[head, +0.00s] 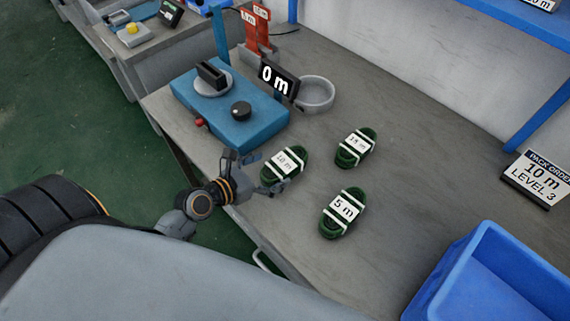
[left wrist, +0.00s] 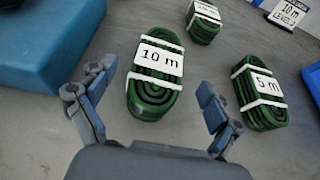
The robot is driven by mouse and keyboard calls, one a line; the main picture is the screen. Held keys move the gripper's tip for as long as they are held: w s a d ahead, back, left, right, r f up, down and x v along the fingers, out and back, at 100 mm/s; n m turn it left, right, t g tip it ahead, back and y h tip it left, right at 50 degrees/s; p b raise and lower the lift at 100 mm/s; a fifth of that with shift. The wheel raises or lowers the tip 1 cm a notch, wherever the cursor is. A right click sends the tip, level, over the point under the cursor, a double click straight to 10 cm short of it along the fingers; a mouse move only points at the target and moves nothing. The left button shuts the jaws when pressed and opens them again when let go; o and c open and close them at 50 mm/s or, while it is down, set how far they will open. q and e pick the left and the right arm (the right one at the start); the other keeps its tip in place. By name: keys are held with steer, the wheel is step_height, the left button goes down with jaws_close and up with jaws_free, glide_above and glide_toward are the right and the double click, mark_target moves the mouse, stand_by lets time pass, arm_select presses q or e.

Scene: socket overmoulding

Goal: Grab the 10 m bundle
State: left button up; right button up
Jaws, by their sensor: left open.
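The 10 m bundle (head: 284,164) is a green coiled cable with white bands and a white label. It lies on the grey bench, and it also shows in the left wrist view (left wrist: 155,75). My left gripper (head: 252,172) is open just in front of it. In the left wrist view my left gripper's fingers (left wrist: 142,98) stand apart on either side of the bundle's near end. My right gripper is not in view.
The 5 m bundle (head: 342,212) and the 15 m bundle (head: 355,148) lie to the right. A blue machine (head: 232,112) stands at the left, with a round grey dish (head: 315,94) behind. A blue bin (head: 490,275) is at the lower right, near a "10 m LEVEL 3" sign (head: 540,179).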

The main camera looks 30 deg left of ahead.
mark_target(277, 167)
arm_select(q)
steer(key=x, duration=0.5)
steer(key=shift+w+f, duration=0.25)
steer(key=shift+f, duration=0.15)
steer(key=c, duration=1.5)
steer(key=shift+r, duration=0.1)
